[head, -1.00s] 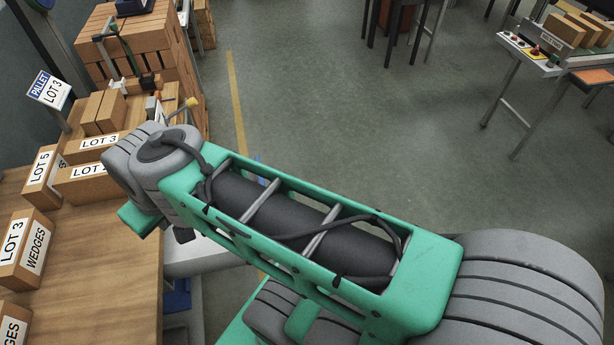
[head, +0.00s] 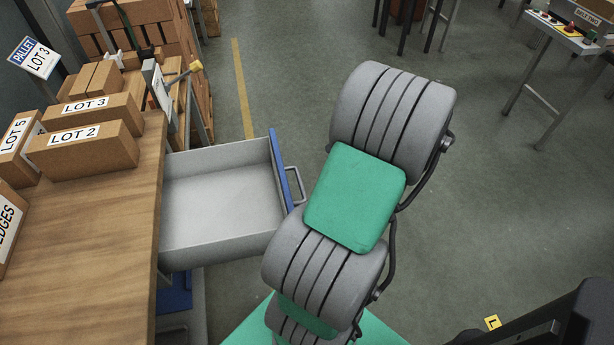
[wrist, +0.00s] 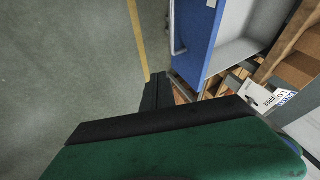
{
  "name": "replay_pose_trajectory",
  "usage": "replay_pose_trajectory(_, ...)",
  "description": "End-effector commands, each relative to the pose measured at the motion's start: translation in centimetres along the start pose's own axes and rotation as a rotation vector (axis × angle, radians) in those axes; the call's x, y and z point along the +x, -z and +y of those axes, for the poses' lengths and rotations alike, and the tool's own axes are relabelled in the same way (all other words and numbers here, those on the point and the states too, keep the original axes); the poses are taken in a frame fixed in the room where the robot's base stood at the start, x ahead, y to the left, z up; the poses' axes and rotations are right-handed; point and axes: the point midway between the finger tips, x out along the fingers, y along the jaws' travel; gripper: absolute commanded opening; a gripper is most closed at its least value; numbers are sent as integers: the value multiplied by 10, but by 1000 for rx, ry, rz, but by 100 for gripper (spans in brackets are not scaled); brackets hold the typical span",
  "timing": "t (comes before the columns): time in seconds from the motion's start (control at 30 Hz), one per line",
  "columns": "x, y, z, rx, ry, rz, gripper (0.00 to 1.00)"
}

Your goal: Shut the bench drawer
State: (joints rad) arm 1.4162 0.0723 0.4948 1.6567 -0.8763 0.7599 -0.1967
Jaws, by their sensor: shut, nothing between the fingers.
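The bench drawer (head: 220,200) is pulled well out from the right side of the wooden bench (head: 110,250) in the head view. It is a grey, empty tray with a blue front (head: 283,170) and a grey bar handle (head: 295,186). In the wrist view the blue front (wrist: 200,40) and part of the tray show at upper right. My gripper (wrist: 156,90) shows in the wrist view as dark fingers, shut and empty. In that picture it lies below and left of the blue front, with no contact visible. My arm covers the floor near the drawer's front corner in the head view.
Boxes marked LOT 2 (head: 85,148) and LOT 3 (head: 90,112) stand on the bench. A blue lower drawer front (head: 174,293) sits under the open one. Floor right of the drawer is open, with a control stand (head: 565,35) far off.

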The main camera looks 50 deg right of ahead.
Motion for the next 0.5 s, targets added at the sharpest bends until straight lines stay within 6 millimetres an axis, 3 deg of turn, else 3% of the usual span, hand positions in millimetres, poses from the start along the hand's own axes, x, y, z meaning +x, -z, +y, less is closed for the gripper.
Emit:
replay_pose_trajectory(0.07,2,-6,16,15,7,20,0)
replay_pose_trajectory(0.17,7,-6,16,16,12,23,0)
replay_pose_trajectory(0.5,75,-5,14,15,12,19,0)
